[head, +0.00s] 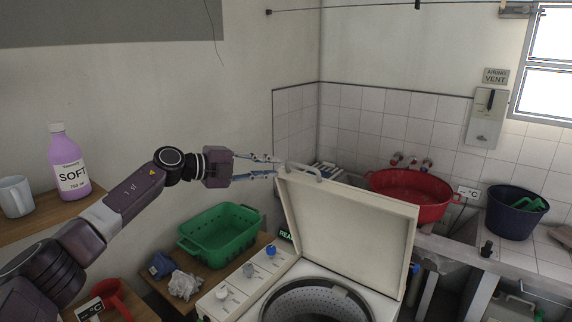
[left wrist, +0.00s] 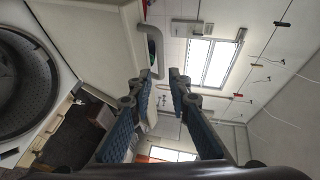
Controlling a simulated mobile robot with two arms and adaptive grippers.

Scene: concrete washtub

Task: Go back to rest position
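My left gripper (head: 262,168) is stretched out from the left in the head view, at the upper left corner of the washing machine's raised lid (head: 345,222). Its two fingers are apart and nothing shows between them; they also show apart in the left wrist view (left wrist: 163,82). The lid's handle (head: 304,171) is just right of the fingertips, and in the left wrist view the handle (left wrist: 154,48) is beyond them. I cannot tell whether a finger touches the lid. The open drum (head: 315,303) is below. My right gripper is not in view.
A green basket (head: 217,232) sits on a low wooden table below my left arm. A shelf at left holds a pink softener bottle (head: 68,162) and a white mug (head: 16,197). A red basin (head: 412,194) and a dark blue bucket (head: 514,213) stand behind at right.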

